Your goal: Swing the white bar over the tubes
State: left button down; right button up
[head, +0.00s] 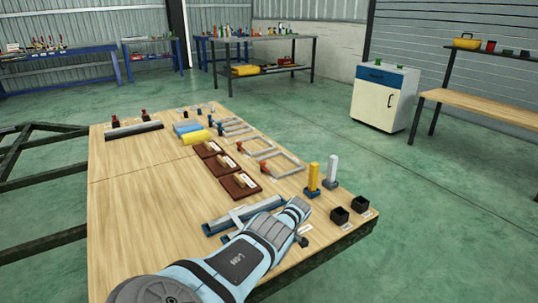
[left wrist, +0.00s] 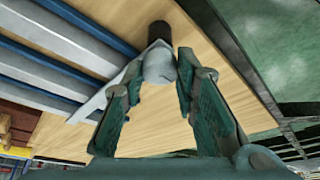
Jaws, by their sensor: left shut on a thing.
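The white bar (head: 237,217) lies at a slant across the tubes (head: 218,226) near the front of the wooden table. In the left wrist view the white bar (left wrist: 97,103) runs from the gripper toward the lower left, over the long blue and grey tubes (left wrist: 55,62). My left gripper (left wrist: 161,62) is shut on the bar's rounded, pale end. A dark cylinder (left wrist: 160,33) stands just beyond that end. In the head view my left forearm hides the gripper and much of the bar. My right gripper is not in view.
The wooden table (head: 135,220) has clear room at left. Brown plates with handles (head: 240,185), a yellow post (head: 313,178), a white post (head: 332,170) and two small black boxes (head: 340,216) stand beyond and right of my arm. The table's right edge is close.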

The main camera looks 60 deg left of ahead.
pick_arm(q)
jog(key=shift+s, duration=0.1)
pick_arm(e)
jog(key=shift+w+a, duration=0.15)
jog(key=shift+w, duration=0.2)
pick_arm(q)
jog(key=shift+f, duration=0.1)
jog(key=c, duration=1.3)
grip_release()
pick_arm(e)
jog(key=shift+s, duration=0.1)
pick_arm(q)
jog(key=shift+r, duration=0.3)
jog(key=v, duration=1.1)
jog(key=shift+d+r, duration=0.2)
